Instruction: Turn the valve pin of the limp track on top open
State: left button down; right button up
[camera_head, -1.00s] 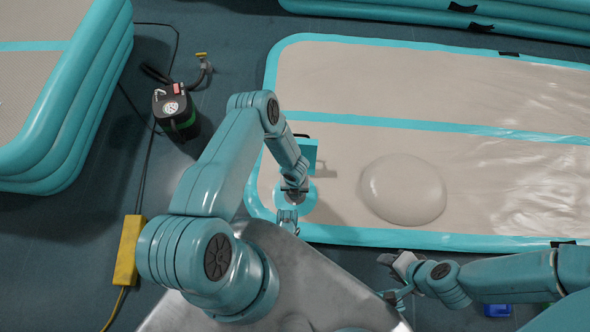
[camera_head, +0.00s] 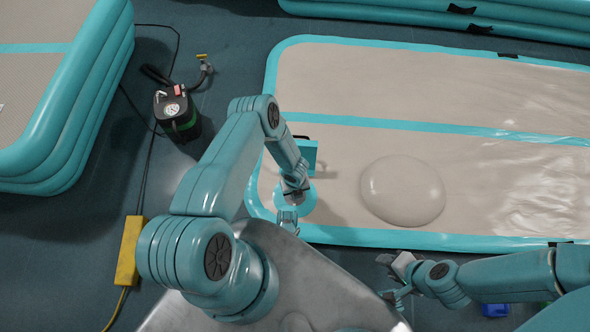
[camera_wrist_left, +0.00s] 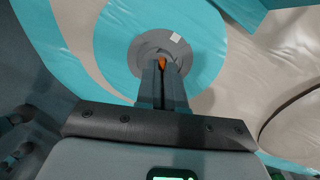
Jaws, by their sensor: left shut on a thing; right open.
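The limp track (camera_head: 390,80) is beige with teal edges, flat and wrinkled at the right, with a round bulge near its front edge. Its valve sits on a teal round patch (camera_head: 309,200) at the near left corner. In the left wrist view the valve is a grey disc (camera_wrist_left: 145,50) with a small white square mark on its rim. My left gripper (camera_wrist_left: 162,64) is shut on the orange valve pin (camera_wrist_left: 161,63), of which only a little shows between the fingers. My right gripper (camera_head: 390,275) is open and empty, in front of the track's near edge.
A black pump (camera_head: 177,112) with a hose stands on the dark floor, left of the track. A yellow block (camera_head: 128,250) with a cable lies at the lower left. Puffed teal tracks lie at the left (camera_head: 85,110) and far back (camera_head: 430,12). A blue item (camera_head: 496,310) is at the lower right.

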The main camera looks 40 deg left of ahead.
pick_arm(q)
jog(key=n+p, duration=0.3)
jog(key=n, duration=0.3)
jog(key=shift+r+n, duration=0.15)
jog(key=shift+n, duration=0.15)
jog(key=n+p, duration=0.2)
jog(key=n, duration=0.2)
jog(key=shift+n+p, duration=0.9)
jog(key=shift+n, duration=0.8)
jog(key=c, duration=1.3)
grip_release()
jog(key=shift+o, duration=0.2)
notch_tip(320, 180, up, 16)
jog(key=p, duration=1.1)
